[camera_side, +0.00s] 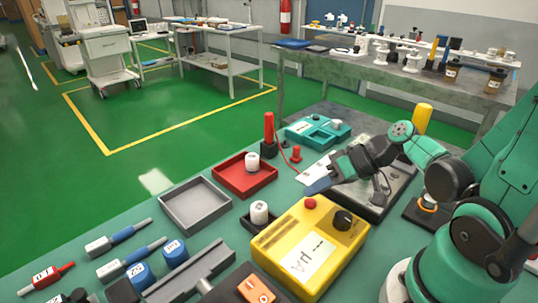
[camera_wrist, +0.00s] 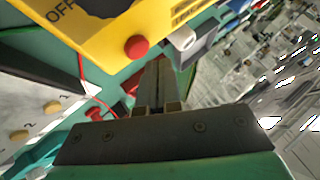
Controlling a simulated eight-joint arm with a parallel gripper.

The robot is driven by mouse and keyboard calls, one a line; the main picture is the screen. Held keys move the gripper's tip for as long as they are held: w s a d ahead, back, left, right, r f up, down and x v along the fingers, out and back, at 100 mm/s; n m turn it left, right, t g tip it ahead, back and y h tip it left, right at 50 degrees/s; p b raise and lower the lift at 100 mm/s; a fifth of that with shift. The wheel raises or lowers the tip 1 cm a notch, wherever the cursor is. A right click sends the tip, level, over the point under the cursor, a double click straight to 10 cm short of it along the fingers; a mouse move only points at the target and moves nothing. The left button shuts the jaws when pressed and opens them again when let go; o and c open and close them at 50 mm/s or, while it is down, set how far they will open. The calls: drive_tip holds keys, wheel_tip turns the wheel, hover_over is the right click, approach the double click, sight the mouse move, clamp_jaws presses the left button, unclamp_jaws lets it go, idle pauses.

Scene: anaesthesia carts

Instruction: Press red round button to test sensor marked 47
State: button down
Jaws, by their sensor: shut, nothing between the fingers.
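A yellow meter box (camera_side: 283,236) with a "µA" label stands on the green bench. Its red round button (camera_side: 310,203) is on top beside a black knob (camera_side: 343,220). In the wrist view the red button (camera_wrist: 136,47) stands out from the yellow box (camera_wrist: 95,25), near the word "OFF". A white cylinder (camera_side: 259,211) sits in a dark holder beside the box. Another white cylinder (camera_side: 253,162) stands in the red tray. I cannot read a 47 on either. My gripper (camera_side: 318,186) is shut and empty, behind the button and apart from it; its fingers (camera_wrist: 158,68) point past the button.
A red tray (camera_side: 230,178) and a grey tray (camera_side: 171,212) lie left of the box. A teal device (camera_side: 305,130) and a red upright post (camera_side: 269,127) stand behind. Several blue-handled tools and a grey rail (camera_side: 195,272) fill the front left.

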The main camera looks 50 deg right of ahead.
sight(307, 205)
drive_tip(key=shift+r, duration=0.1)
idle(0.3)
drive_tip(key=shift+r, duration=2.45)
drive_tip(key=shift+a+f+g+h, duration=0.3)
drive_tip(key=shift+a+g+h, duration=0.1)
drive_tip(key=shift+h, duration=0.1)
drive_tip(key=shift+w+a+h, duration=0.15)
drive_tip(key=shift+w+h, duration=0.05)
drive_tip(key=shift+h, duration=0.4)
drive_tip(key=shift+w+a+r+n+g+h, duration=0.1)
drive_tip(key=shift+w+a+n+g+h, duration=0.1)
drive_tip(key=shift+n+g+h, duration=0.3)
drive_tip(key=shift+w+a+r+n+t+h, duration=0.25)
drive_tip(key=shift+w+r+t+h, duration=0.15)
drive_tip(key=shift+r+h, duration=0.15)
drive_tip(key=shift+w+a+r+n+t+h, duration=0.15)
drive_tip(key=shift+w+a+r+t+h, duration=0.1)
drive_tip(key=shift+r+t+h, duration=0.25)
